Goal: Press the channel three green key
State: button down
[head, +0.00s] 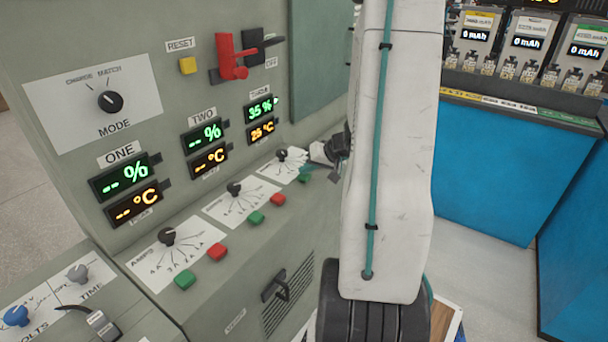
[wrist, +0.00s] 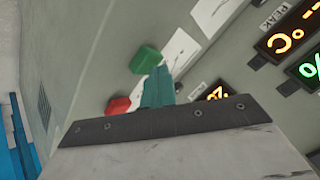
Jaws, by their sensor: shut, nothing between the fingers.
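The channel three green key (head: 305,178) sits on the sloped ledge of the grey panel, below the third dial. It also shows in the wrist view (wrist: 146,60), with a red key (wrist: 118,104) below and left of it. My gripper (wrist: 158,86) is shut and empty, its teal fingertips together. In the wrist view the tips appear just beside the green key's lower right edge; whether they touch it I cannot tell. In the head view my gripper is close above the key, and my arm hides the area to its right.
Channel two's green key (head: 256,217) and red key (head: 278,199), and channel one's green key (head: 185,281) and red key (head: 217,252), lie nearer along the ledge. The third dial (head: 283,155) stands close to my gripper. A red lever (head: 230,58) juts from the panel above.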

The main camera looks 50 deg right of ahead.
aim_at(307, 176)
jog(key=shift+r, duration=0.8)
jog(key=shift+r, duration=2.5)
